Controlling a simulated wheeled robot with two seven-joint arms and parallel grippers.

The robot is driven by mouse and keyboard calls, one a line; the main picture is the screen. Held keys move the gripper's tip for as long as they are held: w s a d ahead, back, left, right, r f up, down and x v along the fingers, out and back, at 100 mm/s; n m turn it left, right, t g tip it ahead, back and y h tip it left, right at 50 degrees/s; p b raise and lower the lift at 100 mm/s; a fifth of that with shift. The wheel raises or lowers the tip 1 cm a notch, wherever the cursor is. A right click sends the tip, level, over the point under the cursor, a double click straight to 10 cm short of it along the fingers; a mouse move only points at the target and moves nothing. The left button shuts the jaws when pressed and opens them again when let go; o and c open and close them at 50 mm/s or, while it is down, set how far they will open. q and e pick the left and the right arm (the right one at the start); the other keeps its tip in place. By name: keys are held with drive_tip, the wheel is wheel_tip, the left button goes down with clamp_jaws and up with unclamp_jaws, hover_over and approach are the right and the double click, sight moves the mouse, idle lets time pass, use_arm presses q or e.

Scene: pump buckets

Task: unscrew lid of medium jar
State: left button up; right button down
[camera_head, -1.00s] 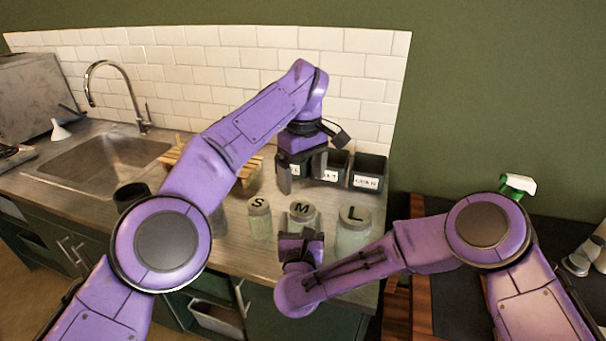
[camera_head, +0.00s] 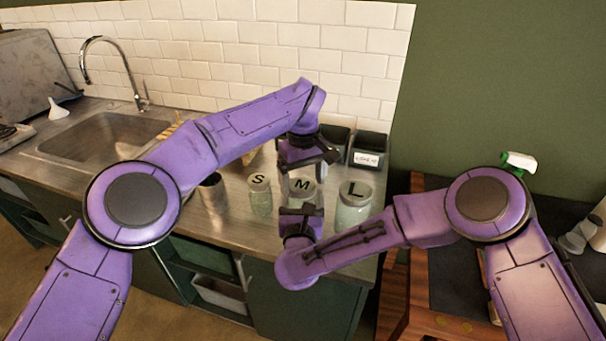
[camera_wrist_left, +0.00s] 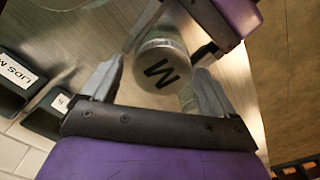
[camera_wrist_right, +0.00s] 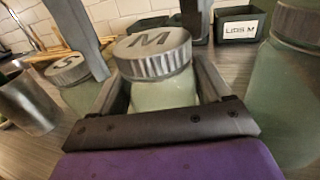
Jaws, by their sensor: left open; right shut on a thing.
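The medium jar (camera_wrist_right: 165,95) is pale green glass with a ribbed grey lid marked M (camera_wrist_right: 155,52). It stands upright on the counter between the S and L jars. The lid also shows in the left wrist view (camera_wrist_left: 160,66) and the head view (camera_head: 303,185). My right gripper (camera_wrist_right: 163,88) is shut on the jar's body below the lid, from the front. My left gripper (camera_wrist_left: 155,88) is open above the lid, pointing down, with one finger to each side of it in its wrist view. The jar's lower body is hidden in the head view.
The S jar (camera_head: 260,197) stands close on the left, the L jar (camera_head: 352,212) close on the right. A metal cup (camera_head: 212,194) is further left. Dark bins, one labelled as a lids bin (camera_head: 368,150), stand behind against the tiles. The sink (camera_head: 105,138) is far left.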

use_arm(q)
drive_tip(key=c, duration=1.1)
drive_tip(key=n, duration=0.4)
drive_tip(key=shift+n, duration=0.4)
drive_tip(key=n, duration=0.3)
use_arm(e)
drive_tip(key=shift+a, duration=0.1)
use_arm(q)
drive_tip(key=n, duration=0.6)
drive_tip(key=shift+r, duration=0.1)
drive_tip(key=n, duration=0.2)
drive_tip(key=shift+n, duration=0.4)
drive_tip(key=n, duration=1.2)
use_arm(e)
drive_tip(key=shift+s, duration=0.1)
use_arm(q)
drive_tip(key=n, duration=1.8)
drive_tip(key=shift+d+r, duration=0.1)
drive_tip(key=n, duration=0.7)
use_arm(e)
drive_tip(key=shift+a, duration=0.1)
